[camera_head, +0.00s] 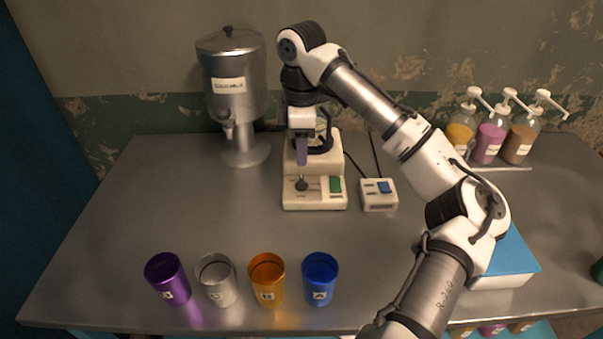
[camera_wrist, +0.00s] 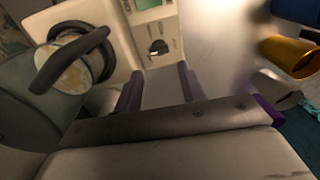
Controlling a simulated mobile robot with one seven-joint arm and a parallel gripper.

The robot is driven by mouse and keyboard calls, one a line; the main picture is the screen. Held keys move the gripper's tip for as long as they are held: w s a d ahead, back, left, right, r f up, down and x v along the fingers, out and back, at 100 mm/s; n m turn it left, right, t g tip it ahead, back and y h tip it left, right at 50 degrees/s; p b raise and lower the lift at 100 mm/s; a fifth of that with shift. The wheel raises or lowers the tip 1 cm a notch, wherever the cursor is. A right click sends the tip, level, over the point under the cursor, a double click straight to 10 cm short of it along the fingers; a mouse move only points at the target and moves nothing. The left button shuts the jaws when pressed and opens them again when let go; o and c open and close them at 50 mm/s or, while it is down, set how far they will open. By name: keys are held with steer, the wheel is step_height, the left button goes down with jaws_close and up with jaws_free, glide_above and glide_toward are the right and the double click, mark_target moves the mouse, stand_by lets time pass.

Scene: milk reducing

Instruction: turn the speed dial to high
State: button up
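My gripper (camera_head: 302,155) points down above and slightly behind the dial, in front of the machine's jug, apart from the knob. In the wrist view its two fingers (camera_wrist: 160,82) are spread, with nothing between them. The dial's markings are too small to read.
The machine's jug with a black handle (camera_wrist: 72,72) is close beside my gripper. A metal dispenser (camera_head: 235,95) stands left. Cups, including a blue one (camera_head: 320,279), line the front edge. Table between is clear.

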mark_target(301, 179)
step_height(301, 179, down, 8)
steer(key=shift+r+p, duration=0.1)
steer(key=shift+p, duration=0.2)
steer(key=c, duration=0.7)
